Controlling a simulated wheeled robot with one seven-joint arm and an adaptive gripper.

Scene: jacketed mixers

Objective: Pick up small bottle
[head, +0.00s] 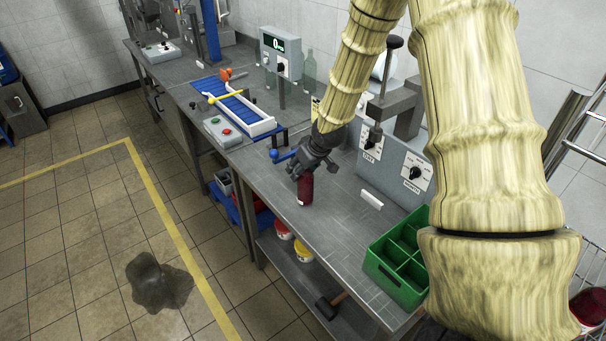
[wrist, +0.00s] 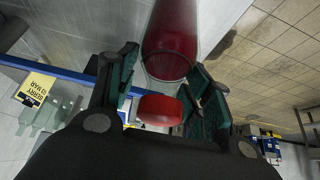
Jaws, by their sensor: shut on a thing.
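The small bottle is dark red (head: 305,190) and hangs below my gripper (head: 309,168), over the front part of the steel bench in the head view. In the wrist view its dark red body (wrist: 170,42) points away from the camera, with a red cap (wrist: 160,110) close to the palm. The dark green finger pads of my gripper (wrist: 165,78) stand on both sides of the bottle's upper end, shut on it. The bottle looks about upright. I cannot tell whether its base touches the bench. My gripper partly hides its top in the head view.
A green divided crate (head: 385,275) stands on the near right of the bench (head: 325,230). A white block (head: 372,199) lies right of the bottle. Behind are control boxes with knobs (head: 413,172).

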